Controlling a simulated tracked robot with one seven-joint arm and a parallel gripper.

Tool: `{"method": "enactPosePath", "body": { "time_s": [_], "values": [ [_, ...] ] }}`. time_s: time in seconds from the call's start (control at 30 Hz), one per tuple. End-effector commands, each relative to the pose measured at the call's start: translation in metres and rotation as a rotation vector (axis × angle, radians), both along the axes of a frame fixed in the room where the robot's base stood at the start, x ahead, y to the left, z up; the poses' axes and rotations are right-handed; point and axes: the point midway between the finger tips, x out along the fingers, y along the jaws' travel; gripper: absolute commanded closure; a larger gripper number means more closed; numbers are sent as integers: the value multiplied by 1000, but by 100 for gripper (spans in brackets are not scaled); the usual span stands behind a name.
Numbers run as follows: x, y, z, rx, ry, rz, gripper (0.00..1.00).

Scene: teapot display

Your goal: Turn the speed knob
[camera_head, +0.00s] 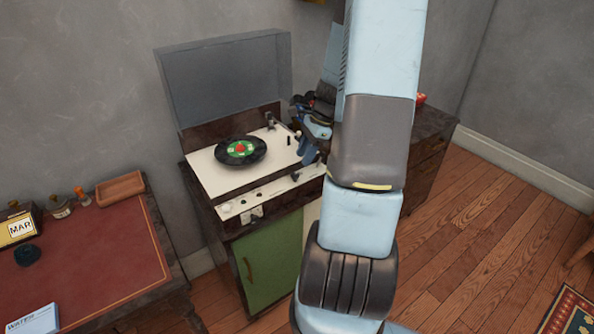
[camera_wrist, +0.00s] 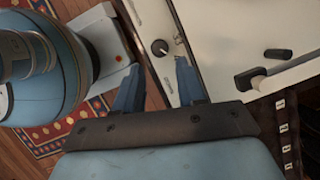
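A record player (camera_head: 215,178) stands on a cabinet, with its clear lid raised. Its pale front panel (camera_head: 268,195) carries several small controls. A round dark knob (camera_wrist: 160,47) with a light centre shows in the wrist view on a pale strip, just beyond my fingertips; I cannot read its label. My gripper (camera_wrist: 158,65) is open, its two blue fingers apart with nothing between them, and the knob lies roughly in line with the gap. In the head view my gripper (camera_head: 306,158) is over the right end of the player, partly hidden by my arm.
A record (camera_head: 241,150) with a green and red label lies on the deck. A dark switch (camera_wrist: 277,54) and a dark arm-like part (camera_wrist: 250,77) are right of the knob. A red-topped desk (camera_head: 95,260) stands left. Wooden floor (camera_head: 480,240) is open at right.

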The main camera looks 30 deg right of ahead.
Motion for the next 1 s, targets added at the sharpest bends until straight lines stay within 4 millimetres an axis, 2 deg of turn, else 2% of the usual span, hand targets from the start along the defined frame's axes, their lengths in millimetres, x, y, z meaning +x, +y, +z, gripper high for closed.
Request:
{"method": "enactPosePath", "body": {
  "time_s": [0.2, 0.4, 0.87, 1.0],
  "values": [
    [2, 14, -34, 3, 2, -1, 60],
    [5, 21, -53, 1, 1, -1, 60],
    [5, 24, -61, -1, 0, -1, 60],
    [5, 24, -60, -1, -1, -2, 74]
  ]
}}
